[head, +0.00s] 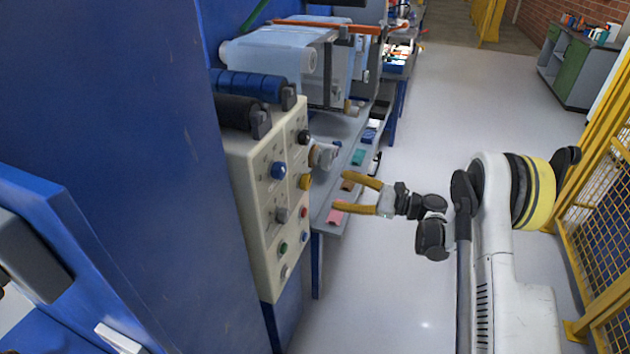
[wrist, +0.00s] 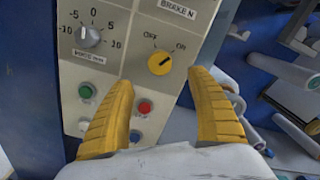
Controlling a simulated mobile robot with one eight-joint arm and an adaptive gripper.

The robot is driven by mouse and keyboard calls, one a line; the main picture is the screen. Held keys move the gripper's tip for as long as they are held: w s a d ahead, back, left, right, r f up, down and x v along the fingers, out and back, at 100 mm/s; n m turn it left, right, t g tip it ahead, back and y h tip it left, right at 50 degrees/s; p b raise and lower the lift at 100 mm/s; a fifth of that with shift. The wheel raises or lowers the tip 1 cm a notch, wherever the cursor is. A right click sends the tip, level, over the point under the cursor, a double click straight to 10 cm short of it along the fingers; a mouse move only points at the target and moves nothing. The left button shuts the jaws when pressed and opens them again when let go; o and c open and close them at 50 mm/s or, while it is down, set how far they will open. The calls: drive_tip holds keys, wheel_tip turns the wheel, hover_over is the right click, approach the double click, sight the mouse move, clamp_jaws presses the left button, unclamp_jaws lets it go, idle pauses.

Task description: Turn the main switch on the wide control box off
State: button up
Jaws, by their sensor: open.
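A cream control box (head: 262,215) stands on the blue machine, left of centre in the head view. Its panel (wrist: 200,35) fills much of the wrist view. A round yellow switch (wrist: 159,62) sits between printed OFF and ON labels, its dark pointer line slanting up right toward ON. The yellow switch also shows in the head view (head: 305,182), on the box's right side. My gripper (head: 342,192) has its yellow fingers spread and faces the panel from the right, apart from it. In the wrist view my gripper (wrist: 163,78) is empty, its fingertips on either side below the switch.
A grey dial (wrist: 90,37) and green (wrist: 86,91) and red (wrist: 145,107) buttons lie near the switch. Rollers (head: 250,85) stick out above the box. A low shelf (head: 340,200) runs behind it.

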sight(310, 183)
drive_tip(key=b+x, duration=0.3)
drive_tip(key=x, duration=0.7)
drive_tip(key=shift+s+f, duration=0.1)
drive_tip(key=shift+f, duration=0.05)
drive_tip(key=shift+a, duration=0.35)
drive_tip(key=c, duration=1.2)
